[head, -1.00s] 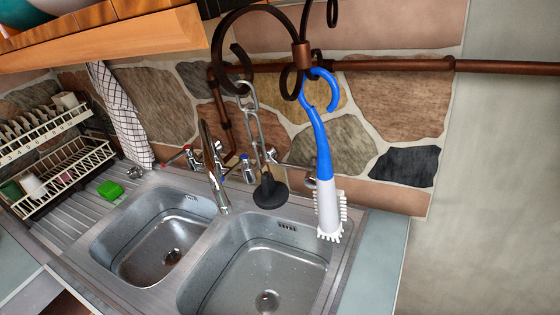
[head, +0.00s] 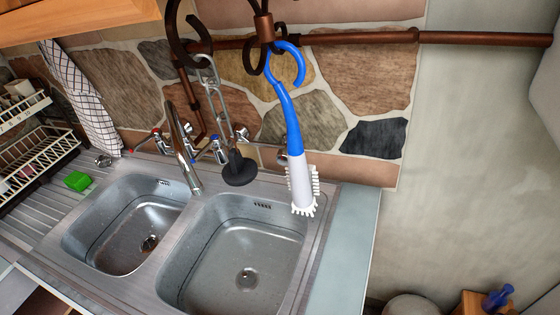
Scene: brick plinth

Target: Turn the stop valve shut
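I cannot make out a stop valve for certain. A red-marked tap (head: 160,138) and a blue-marked tap (head: 219,149) stand behind the sink, on either side of the spout (head: 181,145). A small chrome fitting (head: 282,157) is partly hidden behind the hanging brush. A copper pipe (head: 350,40) runs along the stone wall and a branch drops behind the taps. My gripper does not show in this view.
A blue and white brush (head: 295,150) and a chain with a black plug (head: 239,168) hang over the double sink (head: 190,208). A dish rack (head: 38,155) stands left. A small blue object (head: 498,297) sits on a wooden surface (head: 470,303) at lower right.

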